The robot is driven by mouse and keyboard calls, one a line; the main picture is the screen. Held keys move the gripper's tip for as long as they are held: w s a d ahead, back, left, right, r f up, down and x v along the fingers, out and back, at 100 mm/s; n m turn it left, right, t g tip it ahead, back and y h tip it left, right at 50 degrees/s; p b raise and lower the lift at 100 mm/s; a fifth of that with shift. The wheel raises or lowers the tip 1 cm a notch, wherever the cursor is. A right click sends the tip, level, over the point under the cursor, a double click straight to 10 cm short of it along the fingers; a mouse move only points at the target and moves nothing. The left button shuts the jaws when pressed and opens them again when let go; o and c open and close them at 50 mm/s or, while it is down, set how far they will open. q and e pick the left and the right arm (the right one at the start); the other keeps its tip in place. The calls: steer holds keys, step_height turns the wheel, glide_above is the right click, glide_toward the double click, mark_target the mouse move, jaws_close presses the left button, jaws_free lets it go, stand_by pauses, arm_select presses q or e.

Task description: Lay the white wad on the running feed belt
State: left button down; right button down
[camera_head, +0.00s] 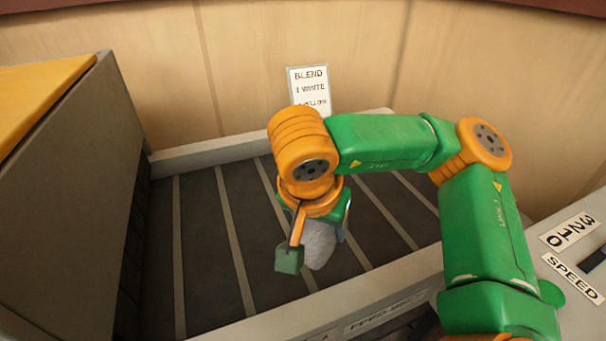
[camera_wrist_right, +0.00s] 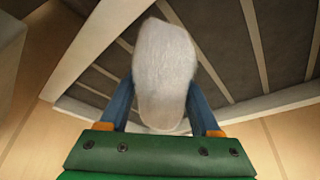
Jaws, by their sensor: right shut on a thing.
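The white wad (camera_head: 319,245) is a fuzzy, pale grey-white lump. My right gripper (camera_wrist_right: 163,105) is shut on it, with a blue finger on each side in the right wrist view, where the wad (camera_wrist_right: 164,65) fills the middle. In the head view the right arm hides part of the wad. The wad appears over the dark feed belt (camera_head: 205,250), which has pale cross slats. I cannot tell whether the wad touches the belt. My left gripper is not in view.
A grey box wall (camera_head: 75,190) with a yellow top stands left of the belt. A pale rail (camera_head: 215,150) runs behind it and a labelled front rail (camera_head: 330,320) before it. A card (camera_head: 309,86) stands at the back. A speed panel (camera_head: 575,262) is at the right.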

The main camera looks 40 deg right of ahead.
steer(key=w+d+f, duration=0.1)
steer(key=w+f, duration=0.2)
steer(key=w, duration=0.1)
steer(key=w+d+f+b, duration=0.1)
steer(key=w+d+f, duration=0.1)
steer(key=w+f, duration=0.1)
steer(key=w+d+f+b, duration=0.1)
steer(key=w+d+f, duration=0.1)
steer(key=w, duration=0.3)
steer(key=shift+d+f, duration=0.15)
steer(key=shift+f, duration=0.6)
step_height(320, 180, down, 3)
steer(key=shift+r+p, duration=0.2)
steer(key=shift+p, duration=0.15)
steer(key=shift+w+f, duration=0.1)
steer(key=shift+f, duration=0.1)
steer(key=shift+f+b, duration=0.5)
steer(key=shift+f, duration=0.1)
steer(key=shift+c, duration=0.5)
jaws_free()
steer(key=shift+r, duration=0.1)
